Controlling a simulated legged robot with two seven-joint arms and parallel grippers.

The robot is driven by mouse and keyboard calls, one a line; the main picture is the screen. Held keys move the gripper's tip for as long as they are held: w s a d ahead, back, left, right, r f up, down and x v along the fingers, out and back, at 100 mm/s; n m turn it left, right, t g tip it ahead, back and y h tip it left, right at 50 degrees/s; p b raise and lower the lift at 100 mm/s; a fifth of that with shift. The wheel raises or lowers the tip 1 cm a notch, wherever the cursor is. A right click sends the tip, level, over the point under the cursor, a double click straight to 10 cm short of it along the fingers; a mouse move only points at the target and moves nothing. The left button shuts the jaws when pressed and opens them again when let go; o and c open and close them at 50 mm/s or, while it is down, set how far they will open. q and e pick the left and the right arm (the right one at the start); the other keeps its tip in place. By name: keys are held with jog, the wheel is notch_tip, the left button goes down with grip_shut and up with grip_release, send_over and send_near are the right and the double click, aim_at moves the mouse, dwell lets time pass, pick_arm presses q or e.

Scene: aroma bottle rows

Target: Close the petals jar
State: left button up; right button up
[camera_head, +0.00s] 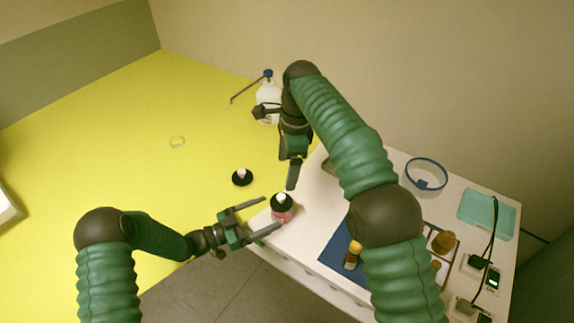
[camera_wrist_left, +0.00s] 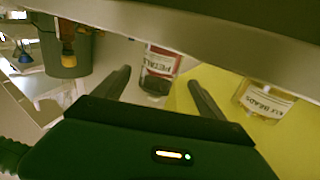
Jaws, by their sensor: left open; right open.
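The petals jar (camera_head: 281,215) has pink contents and stands upright on the white table top, beside the yellow surface. Its black lid with a white knob (camera_head: 282,199) sits on top; I cannot tell how tightly. My left gripper (camera_head: 270,214) is open, its fingers pointing at the jar from the left. My right gripper (camera_head: 291,180) points down just above and behind the jar, open and apart from the lid.
A second black lid with a white knob (camera_head: 242,177) shows on the yellow surface (camera_head: 110,130). A jar labelled BEADS (camera_wrist_left: 263,102) stands near. A white bottle (camera_head: 268,100) is behind my right arm.

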pick_arm(q)
jog(key=v, duration=1.1)
